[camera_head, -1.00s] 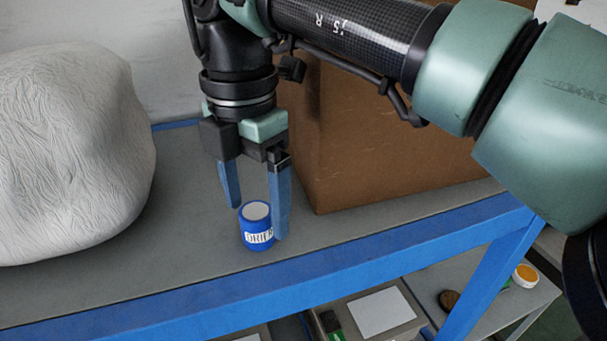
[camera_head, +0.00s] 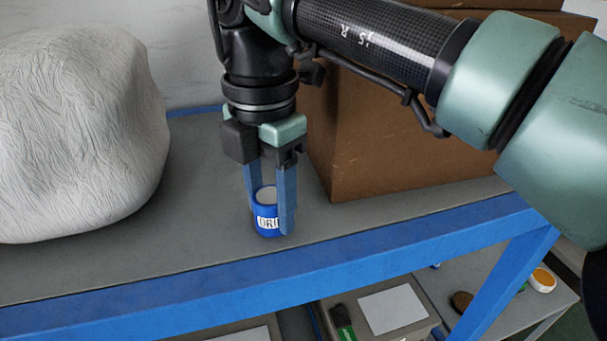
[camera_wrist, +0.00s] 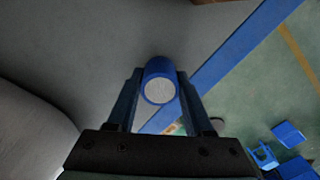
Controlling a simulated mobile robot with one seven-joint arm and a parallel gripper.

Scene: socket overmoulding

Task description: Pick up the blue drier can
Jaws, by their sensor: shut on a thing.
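The blue drier can (camera_head: 267,222) is a small upright cylinder with a pale top and a white label, partly covered by a finger. It stands on the grey top of the blue-edged bench, near the front edge. My gripper (camera_head: 271,208) points down with its two blue fingers closed on either side of the can. The wrist view also shows the can (camera_wrist: 159,86) between the fingertips of my gripper (camera_wrist: 159,88). I cannot tell any gap under the can.
A large white wrinkled bulk (camera_head: 80,130) stands to the left on the bench (camera_head: 110,265). A big brown box (camera_head: 400,145) stands close behind and right of my gripper. A lower shelf holds a grey bin with a white sheet (camera_head: 393,308).

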